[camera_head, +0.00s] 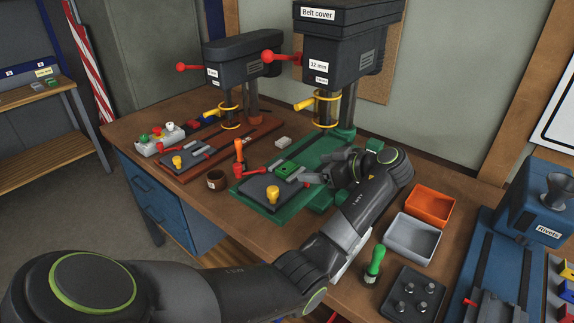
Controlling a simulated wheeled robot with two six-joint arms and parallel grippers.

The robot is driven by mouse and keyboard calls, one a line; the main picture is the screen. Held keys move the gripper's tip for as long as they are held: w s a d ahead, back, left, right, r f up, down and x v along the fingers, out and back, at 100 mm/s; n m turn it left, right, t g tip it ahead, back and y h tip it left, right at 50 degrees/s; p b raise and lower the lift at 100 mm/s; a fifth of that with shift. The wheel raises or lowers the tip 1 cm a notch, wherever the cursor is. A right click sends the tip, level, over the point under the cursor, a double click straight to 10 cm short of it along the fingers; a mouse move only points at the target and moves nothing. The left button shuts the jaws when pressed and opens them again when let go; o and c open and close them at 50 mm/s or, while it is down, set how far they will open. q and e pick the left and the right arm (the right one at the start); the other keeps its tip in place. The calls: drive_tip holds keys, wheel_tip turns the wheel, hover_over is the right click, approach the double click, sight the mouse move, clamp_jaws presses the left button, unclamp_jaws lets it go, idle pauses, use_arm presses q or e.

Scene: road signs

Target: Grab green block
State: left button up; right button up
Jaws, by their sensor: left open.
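A small green block (287,168) sits at the grey vise on the green drill press base (310,211). My left arm comes in from the left and reaches over the bench. My left gripper (309,181) is open, to the right of the green block and apart from it in the picture. Its fingers are small and dark here, and I see nothing between them. My right gripper is not in view.
Orange (431,204) and grey (411,237) trays are right.

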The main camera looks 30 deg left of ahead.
sight(290, 168)
use_arm(q)
drive_tip(key=p+x, duration=0.1)
drive_tip(key=x, duration=0.3)
drive_tip(key=p+x, duration=0.3)
drive_tip(key=x, duration=0.1)
drive_tip(key=shift+s+a+r, duration=0.25)
drive_tip(key=shift+a+f, duration=0.35)
drive_tip(key=shift+w+d, duration=0.1)
drive_tip(key=c, duration=0.9)
drive_tip(key=shift+c, duration=1.2)
